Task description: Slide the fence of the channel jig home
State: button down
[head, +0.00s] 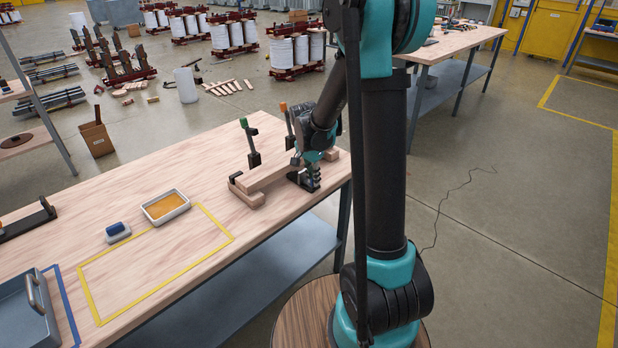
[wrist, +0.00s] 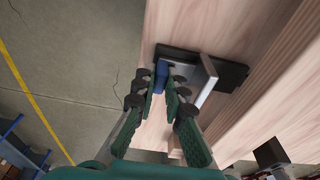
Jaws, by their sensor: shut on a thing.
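The channel jig is at the right end of the bench in the head view, with a pale wooden beam (head: 268,174) and a wooden block at its left end. In the wrist view, the fence (wrist: 207,80) shows as a grey upright plate on a black base beside the wooden beam (wrist: 268,85). A blue grip (wrist: 161,76) stands on the near side of the plate. My gripper (wrist: 169,84) is shut on this blue grip; its fingers hide part of it. In the head view, my gripper (head: 307,183) is low at the beam's front side, and the fence is mostly hidden.
Two upright clamps, one green-topped (head: 250,142) and one orange-topped (head: 288,125), stand behind the beam. The bench's front edge is close to my gripper.

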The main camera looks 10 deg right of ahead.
aim_at(307, 181)
jog(key=shift+w+a, duration=0.35)
jog(key=shift+w, duration=0.15)
jog(key=shift+w+a, duration=0.4)
jog(key=shift+w, duration=0.15)
jog(key=shift+w+a, duration=0.15)
jog(key=shift+w, duration=0.05)
jog(key=c, duration=1.5)
grip_release()
notch_tip(307, 181, up, 11)
jog(key=s+a, duration=0.1)
jog(key=a, duration=0.1)
jog(key=s+d+f+n+t, duration=0.1)
jog(key=s+d+f+n, duration=0.1)
jog(key=s, duration=0.6)
jog(key=s+d+f+n+t+y, duration=0.1)
jog(key=s+d+f+n, duration=0.2)
jog(key=s, duration=0.5)
jog(key=s+d+f+n+t, duration=0.1)
jog(key=s+f+n, duration=0.3)
jog(key=s, duration=0.4)
jog(key=shift+s+d+f+n, duration=0.25)
jog(key=shift+d+n, duration=0.55)
jog(key=shift+n, duration=0.1)
